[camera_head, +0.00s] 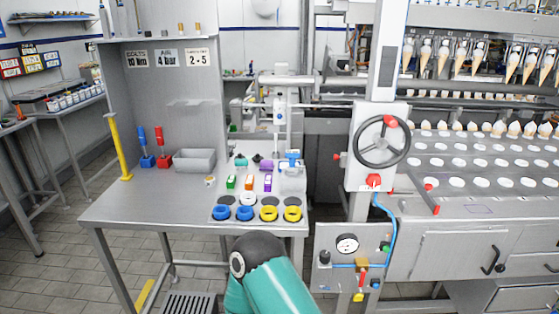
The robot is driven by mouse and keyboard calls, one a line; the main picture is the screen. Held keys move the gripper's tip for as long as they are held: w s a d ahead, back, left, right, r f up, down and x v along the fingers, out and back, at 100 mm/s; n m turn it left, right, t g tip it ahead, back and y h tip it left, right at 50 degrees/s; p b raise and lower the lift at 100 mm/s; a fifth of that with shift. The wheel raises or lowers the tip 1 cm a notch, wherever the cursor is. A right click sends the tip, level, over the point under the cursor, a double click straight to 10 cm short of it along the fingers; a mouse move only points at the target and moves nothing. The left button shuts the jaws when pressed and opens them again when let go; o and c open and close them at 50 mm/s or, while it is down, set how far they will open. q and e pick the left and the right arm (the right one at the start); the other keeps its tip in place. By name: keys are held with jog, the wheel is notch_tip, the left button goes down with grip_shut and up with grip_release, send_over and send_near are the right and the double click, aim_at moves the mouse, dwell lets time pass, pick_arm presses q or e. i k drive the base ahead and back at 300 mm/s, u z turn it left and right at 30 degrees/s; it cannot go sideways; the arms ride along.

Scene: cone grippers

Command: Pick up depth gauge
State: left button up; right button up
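I cannot tell for certain which thing is the depth gauge. A tall yellow tool (118,145) stands upright on a small flat base at the left edge of the grey metal table (150,208), and it may be the gauge. A blue-handled tool (145,145) and a red-handled tool (160,145) stand in blocks of matching colour to its right. A teal part of my arm with a dark round joint shows at the bottom centre, in front of the table. Neither of my grippers is in view.
Blue and yellow rings (292,214) and small coloured blocks (249,183) sit at the right. A machine with a handwheel (381,141) stands right of the table. The table's front left is clear.

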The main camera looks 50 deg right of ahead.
aim_at(292, 155)
jog(key=z, duration=0.4)
jog(key=i, duration=0.85)
jog(key=z, duration=0.8)
jog(key=k, duration=0.75)
jog(key=z, duration=0.2)
jog(key=i, duration=0.8)
jog(key=u, duration=0.1)
